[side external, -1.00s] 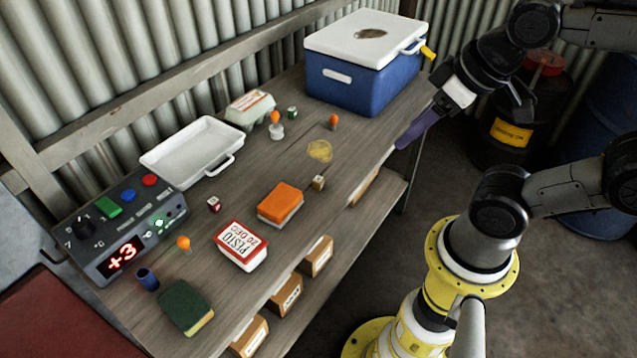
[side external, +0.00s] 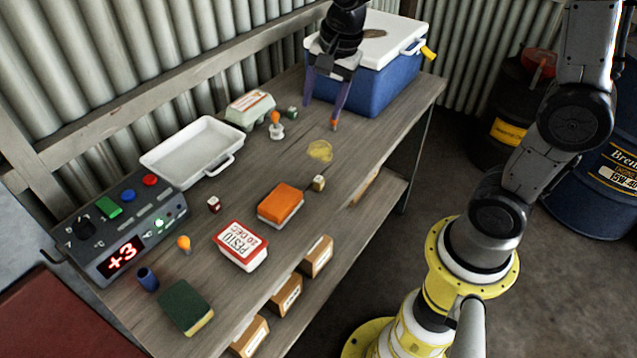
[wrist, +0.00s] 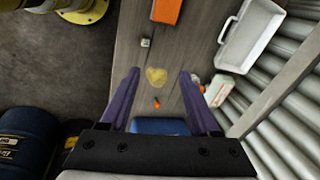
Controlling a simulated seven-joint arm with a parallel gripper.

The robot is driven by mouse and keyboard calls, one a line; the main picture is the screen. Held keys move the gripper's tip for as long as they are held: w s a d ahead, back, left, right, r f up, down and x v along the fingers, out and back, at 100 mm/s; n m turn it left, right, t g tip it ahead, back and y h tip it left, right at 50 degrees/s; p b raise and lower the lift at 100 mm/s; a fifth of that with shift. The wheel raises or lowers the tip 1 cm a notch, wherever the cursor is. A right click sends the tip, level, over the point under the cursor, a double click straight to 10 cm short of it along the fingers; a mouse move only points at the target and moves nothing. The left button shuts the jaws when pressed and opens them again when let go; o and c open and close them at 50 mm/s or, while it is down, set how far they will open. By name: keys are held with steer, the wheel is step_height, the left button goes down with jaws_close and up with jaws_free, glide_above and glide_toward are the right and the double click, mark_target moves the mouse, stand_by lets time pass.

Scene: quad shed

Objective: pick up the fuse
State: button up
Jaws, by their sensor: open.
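No piece is marked as the fuse, and I cannot tell for certain which one it is. A small orange-topped piece (side external: 334,124) stands on the bench in front of the blue cooler, beside one fingertip in the side view. In the wrist view the same small orange piece (wrist: 157,103) shows between the two fingers. My gripper (side external: 321,113) is open and empty, with its purple fingers pointing down in front of the cooler. In the wrist view my gripper (wrist: 160,73) has its fingers spread wide. An orange-topped white piece (side external: 277,127) stands to the left.
The blue cooler (side external: 360,88) stands close behind my gripper. A yellow stain (side external: 319,151) lies on clear wood.

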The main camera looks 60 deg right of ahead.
steer(key=w+d+f+m+g, duration=0.1)
steer(key=w+f+g, duration=0.15)
steer(key=f, duration=0.65)
glide_above(318, 179)
steer(key=f, duration=0.9)
steer(key=shift+a+f, duration=0.25)
steer(key=shift+f, duration=0.05)
steer(key=shift+d+f, duration=0.15)
steer(key=shift+f, duration=1.3)
steer(key=shift+d+f, duration=0.15)
steer(key=shift+f, duration=1.3)
jaws_close()
